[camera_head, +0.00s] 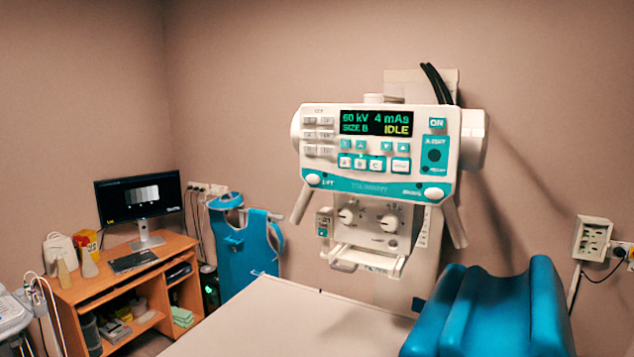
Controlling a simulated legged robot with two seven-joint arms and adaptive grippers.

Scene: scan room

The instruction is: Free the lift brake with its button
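The white and teal x-ray head (376,150) stands at the wall above the couch. A white oval button (313,180) sits at the lower left of its panel, beside a label that seems to read "LIFT". A similar white oval button (433,193) sits at the lower right, its label too small to read. The display (376,123) shows 60 kV, 4 mAs, SIZE B and IDLE. A handle slants down on each side of the head, the left handle (302,204) and the right handle (454,226). Neither of my grippers shows.
A pale couch top (290,322) lies below the head, with a blue cushion (495,310) at its right. A wooden desk (115,290) with a monitor (138,198) stands at the left. A wall box (592,238) hangs at the right.

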